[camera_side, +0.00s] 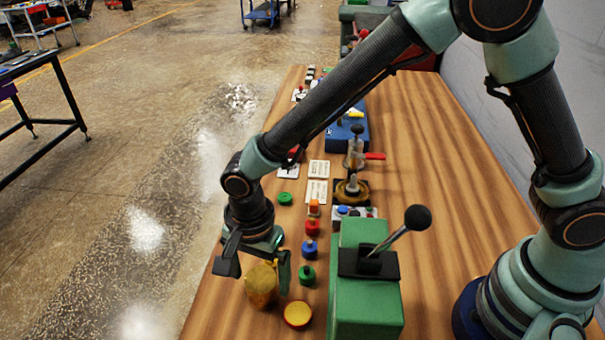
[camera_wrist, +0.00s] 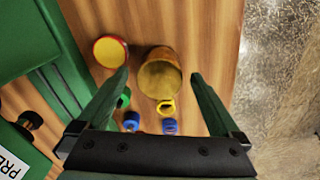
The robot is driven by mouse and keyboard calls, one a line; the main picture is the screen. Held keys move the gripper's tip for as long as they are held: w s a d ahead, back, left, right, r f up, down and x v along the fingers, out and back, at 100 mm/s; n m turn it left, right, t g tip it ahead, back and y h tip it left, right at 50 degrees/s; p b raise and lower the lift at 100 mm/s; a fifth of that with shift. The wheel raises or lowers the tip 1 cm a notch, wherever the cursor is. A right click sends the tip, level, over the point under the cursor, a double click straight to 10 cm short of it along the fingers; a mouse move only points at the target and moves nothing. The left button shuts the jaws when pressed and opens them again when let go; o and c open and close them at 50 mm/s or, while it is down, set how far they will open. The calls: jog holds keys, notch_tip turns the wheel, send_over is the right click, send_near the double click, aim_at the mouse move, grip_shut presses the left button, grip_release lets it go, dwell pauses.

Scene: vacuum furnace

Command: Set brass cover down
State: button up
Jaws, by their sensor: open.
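The brass cover (camera_side: 262,285) is a dull gold, rounded cup-like piece near the front left edge of the wooden table. In the wrist view the brass cover (camera_wrist: 160,76) lies between and slightly beyond the fingertips. My gripper (camera_side: 256,266) is around the cover's upper part in the side view, with one finger on each side. In the wrist view my gripper (camera_wrist: 160,76) is open, with a gap between each finger and the cover. The side view does not clearly show whether the cover's underside touches the table.
A red-rimmed yellow disc (camera_side: 298,315) lies close to the cover's right. A green box with a black-knobbed lever (camera_side: 365,300) stands further right. Green (camera_side: 307,275), blue (camera_side: 310,250) and red (camera_side: 312,228) knobs line the table behind. The table's left edge is close.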

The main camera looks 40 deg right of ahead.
aim_at(261, 279)
notch_tip(261, 279, up, 11)
jog(key=w+d+r+n+t+y, duration=0.15)
jog(key=d+r+n, duration=0.45)
jog(key=d, duration=0.7)
jog(key=s+d+r+n+t, duration=0.2)
jog(key=d+n, duration=0.1)
jog(key=d, duration=0.4)
jog(key=s+d+r+n+t+h, duration=0.1)
jog(key=s+d+r+n+t, duration=0.1)
jog(key=d, duration=0.5)
jog(key=shift+s+d+n, duration=0.25)
jog(key=shift+s+n, duration=0.25)
jog(key=shift+s, duration=0.2)
